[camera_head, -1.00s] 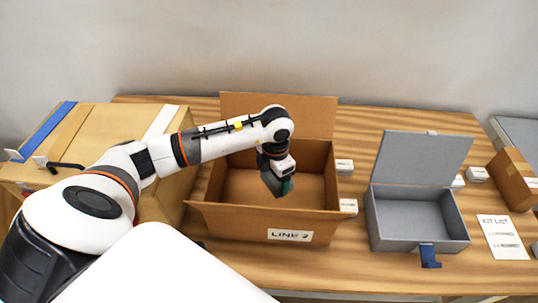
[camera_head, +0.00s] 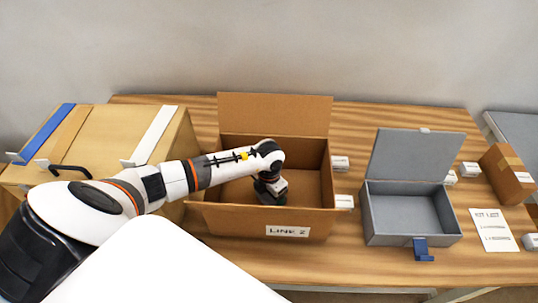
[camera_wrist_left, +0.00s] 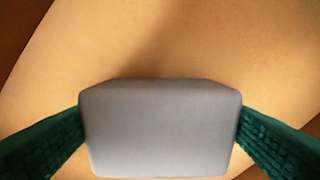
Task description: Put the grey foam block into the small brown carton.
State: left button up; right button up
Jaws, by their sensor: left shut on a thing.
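My left gripper (camera_head: 272,201) is inside the open brown carton (camera_head: 238,220), which has a white label on its front and its back flap standing up. In the left wrist view the grey foam block (camera_wrist_left: 160,130) sits between the two green ribbed fingers, which press on its sides. Behind it is the plain tan cardboard of the carton (camera_wrist_left: 180,40); whether the block touches the floor I cannot tell. In the head view the gripper and the carton's front wall hide the block. My right gripper is not in view.
A grey box (camera_head: 395,238) with a raised lid and blue latch stands right of the carton. A smaller taped brown box (camera_head: 510,172), a kit list sheet (camera_head: 494,230) and several small white boxes lie further right. A large tan box (camera_head: 110,135) stands left.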

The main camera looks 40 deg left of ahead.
pick_arm(q)
jog(key=shift+f, duration=0.25)
jog(key=o, duration=0.9)
jog(key=shift+r, duration=0.65)
jog(key=shift+r+b, duration=1.6)
jog(key=shift+r, duration=4.05)
